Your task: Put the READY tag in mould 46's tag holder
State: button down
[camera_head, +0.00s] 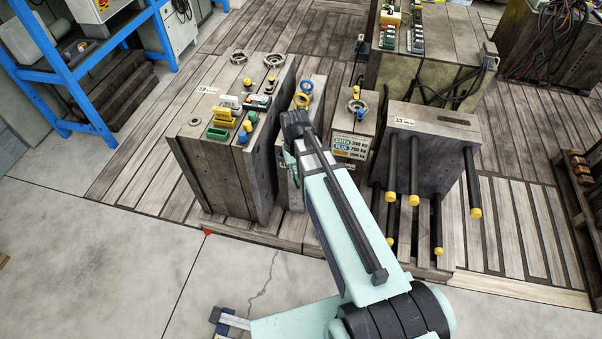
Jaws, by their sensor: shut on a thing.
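My arm reaches from the lower right up to the row of moulds, and its dark wrist joint is over the narrow mould (312,86) in the middle. My gripper is hidden behind the arm, so neither its jaws nor anything in them shows. I cannot make out the READY tag. No number 46 is readable. The large left mould (237,185) bears a small white number plate (208,90), too small to read surely. The right mould (430,160) has a plate that looks like 33. No tag holder can be made out.
Coloured clips and blocks (232,108) lie on the left mould. A smaller mould (350,120) bears a weight sign (350,146). Yellow-tipped dark rods (470,180) stick out from the right mould. A blue rack (87,75) stands at upper left.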

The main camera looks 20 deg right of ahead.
jog(key=w+r+n+p, duration=0.3)
jog(key=w+n, duration=0.5)
jog(key=w, duration=0.6)
jog(key=shift+w+d+f+n+b, duration=0.1)
jog(key=shift+d+f+n+b, duration=0.15)
jog(key=shift+f+n+b, duration=0.7)
jog(key=shift+w+d+f+n+b, duration=0.15)
jog(key=shift+f+n+b, duration=0.25)
jog(key=shift+f+n, duration=0.9)
jog(key=shift+f+m, duration=0.25)
jog(key=shift+f, duration=0.75)
jog(key=shift+f+b, duration=0.25)
jog(key=shift+b, duration=0.05)
jog(key=shift+d, duration=0.1)
jog(key=shift+w+r, duration=0.1)
